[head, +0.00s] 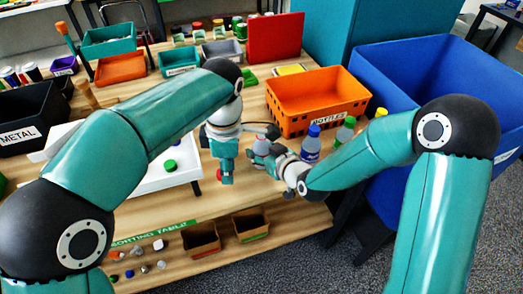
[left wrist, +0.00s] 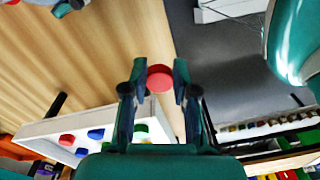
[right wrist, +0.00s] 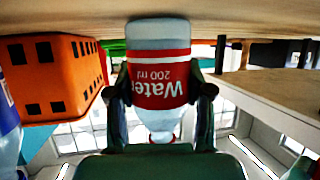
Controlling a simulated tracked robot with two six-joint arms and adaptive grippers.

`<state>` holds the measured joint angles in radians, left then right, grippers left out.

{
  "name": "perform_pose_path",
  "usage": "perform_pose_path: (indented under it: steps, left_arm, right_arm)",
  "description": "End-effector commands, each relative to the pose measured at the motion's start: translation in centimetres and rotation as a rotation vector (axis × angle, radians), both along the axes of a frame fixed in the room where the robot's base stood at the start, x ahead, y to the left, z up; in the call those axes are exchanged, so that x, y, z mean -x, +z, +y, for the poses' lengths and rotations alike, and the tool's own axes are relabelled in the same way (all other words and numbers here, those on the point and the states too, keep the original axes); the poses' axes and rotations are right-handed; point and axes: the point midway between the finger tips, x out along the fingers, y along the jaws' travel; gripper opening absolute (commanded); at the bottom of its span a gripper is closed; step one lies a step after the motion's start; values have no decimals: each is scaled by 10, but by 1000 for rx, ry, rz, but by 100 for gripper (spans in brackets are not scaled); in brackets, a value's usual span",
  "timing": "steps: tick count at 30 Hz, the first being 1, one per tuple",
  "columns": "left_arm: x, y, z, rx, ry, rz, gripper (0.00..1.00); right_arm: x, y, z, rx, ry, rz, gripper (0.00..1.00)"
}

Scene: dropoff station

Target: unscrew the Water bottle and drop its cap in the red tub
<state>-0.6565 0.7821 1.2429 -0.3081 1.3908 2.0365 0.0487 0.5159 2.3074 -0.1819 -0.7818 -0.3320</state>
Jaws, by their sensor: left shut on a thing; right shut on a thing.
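The Water bottle (right wrist: 158,92) has a red label and appears upside down in the right wrist view. My right gripper (right wrist: 160,100) is shut on its sides; a little red shows by its clear neck, partly hidden by the gripper. In the head view the bottle (head: 261,149) stands near the table's front edge, with my right gripper (head: 275,160) around it. My left gripper (head: 225,178) is left of the bottle and apart from it. In the left wrist view it is shut on a round red cap (left wrist: 160,77). I cannot clearly make out a red tub.
A white tray (head: 143,187) with loose caps is left of my left gripper. The orange BOTTLES crate (head: 297,117) is behind the bottle; other bottles (head: 311,145) stand right. A red upright panel (head: 275,38) is at the back. Two brown boxes (head: 201,241) sit on the lower shelf.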

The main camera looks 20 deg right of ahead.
Motion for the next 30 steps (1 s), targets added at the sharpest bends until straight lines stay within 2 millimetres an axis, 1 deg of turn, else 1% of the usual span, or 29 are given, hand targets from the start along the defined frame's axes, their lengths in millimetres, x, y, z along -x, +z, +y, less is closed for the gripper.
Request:
perform_pose_path:
  steps: [2,3,7,8,16,20,23,26,30]
  left_arm:
    - [0,-3,0,0,0,0,0]
    - [0,-3,0,0,0,0,0]
    - [0,-2,0,0,0,0,0]
    - [0,-2,0,0,0,0,0]
    - [0,-2,0,0,1,0,0]
    - [0,2,0,0,1,0,0]
    - [0,-3,0,0,1,0,0]
    - [0,-6,1,0,1,0,0]
    - [0,-11,1,0,1,0,0]
  right_arm:
    - [0,-2,0,0,0,0,0]
    - [0,-3,0,0,0,0,53]
    - [0,-1,0,0,0,0,75]
    - [0,-1,0,0,0,0,77]
    - [0,-1,0,0,0,0,77]
    - [0,2,0,0,0,0,77]
    - [8,4,-2,0,0,-1,77]
    - [21,10,-6,1,0,-2,77]
    - [45,21,-13,1,-1,-4,77]
